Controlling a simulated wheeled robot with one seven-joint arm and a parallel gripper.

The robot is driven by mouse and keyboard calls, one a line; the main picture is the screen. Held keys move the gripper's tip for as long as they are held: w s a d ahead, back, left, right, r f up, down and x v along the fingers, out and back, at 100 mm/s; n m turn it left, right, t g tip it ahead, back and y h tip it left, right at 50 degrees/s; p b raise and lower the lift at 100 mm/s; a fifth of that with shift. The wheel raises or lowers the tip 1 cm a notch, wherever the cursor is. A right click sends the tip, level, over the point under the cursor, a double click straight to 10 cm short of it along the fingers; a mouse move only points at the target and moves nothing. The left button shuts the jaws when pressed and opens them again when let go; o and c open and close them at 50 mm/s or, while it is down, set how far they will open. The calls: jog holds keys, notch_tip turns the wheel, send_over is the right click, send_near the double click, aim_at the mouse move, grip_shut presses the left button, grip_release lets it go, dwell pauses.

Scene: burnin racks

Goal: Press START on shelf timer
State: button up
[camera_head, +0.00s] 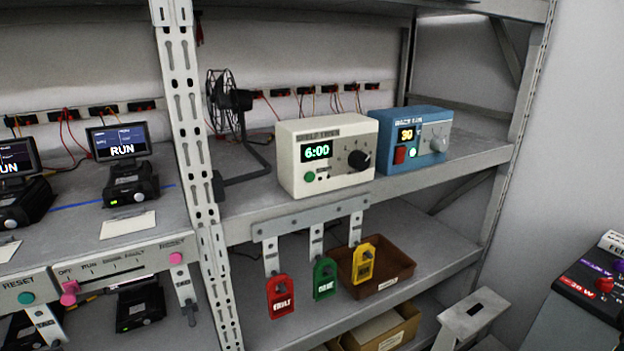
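The shelf timer (334,185) is a cream box on the upper rack shelf, right of the perforated upright. Its green display (317,152) reads 6:00. A round green button (310,177) sits below the display at the left of the front face, with small dark marks beside it too small to read. A black knob (359,160) is on the right of the face. My gripper is not in view, and nothing covers the timer's front.
A blue box (434,116) showing 30 stands close right of the timer. A black fan (228,98) is left of it. Red, green and yellow tags (325,278) hang below the shelf edge. A grey slotted piece (473,311) and dark panel (590,292) are lower right.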

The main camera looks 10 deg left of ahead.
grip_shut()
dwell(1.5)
